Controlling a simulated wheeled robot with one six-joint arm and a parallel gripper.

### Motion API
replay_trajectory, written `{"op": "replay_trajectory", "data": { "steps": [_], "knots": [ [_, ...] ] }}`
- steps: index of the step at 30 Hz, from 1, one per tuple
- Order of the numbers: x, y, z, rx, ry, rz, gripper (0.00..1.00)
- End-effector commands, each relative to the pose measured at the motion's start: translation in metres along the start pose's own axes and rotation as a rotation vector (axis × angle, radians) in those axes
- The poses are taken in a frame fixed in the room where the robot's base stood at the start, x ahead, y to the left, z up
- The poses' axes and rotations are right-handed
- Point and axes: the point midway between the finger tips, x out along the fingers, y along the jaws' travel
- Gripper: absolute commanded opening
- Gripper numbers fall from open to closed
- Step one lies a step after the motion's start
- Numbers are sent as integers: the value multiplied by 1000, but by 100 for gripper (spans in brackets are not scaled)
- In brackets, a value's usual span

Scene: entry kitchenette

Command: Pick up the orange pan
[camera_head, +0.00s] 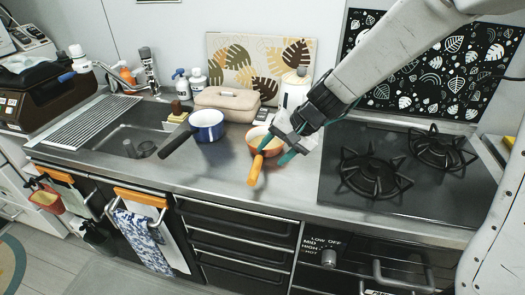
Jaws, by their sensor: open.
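The orange pan (255,172) stands on the steel counter (225,180), its orange handle pointing to the front edge. My gripper (277,149) reaches in from the upper right and is open over the right side of the pan. Its teal fingertips are close to the pan's rim and the base of the handle. Part of the pan's bowl is hidden by the gripper. I cannot tell whether the fingers touch the pan.
A blue pot (207,125) with a dark handle stands left of the pan. Behind are a beige case (226,104) and a white bottle (294,90). A gas hob (400,165) lies right, a sink (133,140) left. Bare counter lies in front of the pan.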

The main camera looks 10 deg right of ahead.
Motion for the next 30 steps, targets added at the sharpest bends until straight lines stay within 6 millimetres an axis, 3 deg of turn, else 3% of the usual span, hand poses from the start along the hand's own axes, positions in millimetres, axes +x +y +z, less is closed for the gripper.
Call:
{"op": "replay_trajectory", "data": {
  "steps": [18,27,28,30],
  "knots": [
    [77,-5,4,9,0,-1,51],
    [83,-5,4,9,2,-1,51],
    [83,-5,4,9,2,-1,48],
    [83,-5,4,9,2,-1,29]
  ]
}}
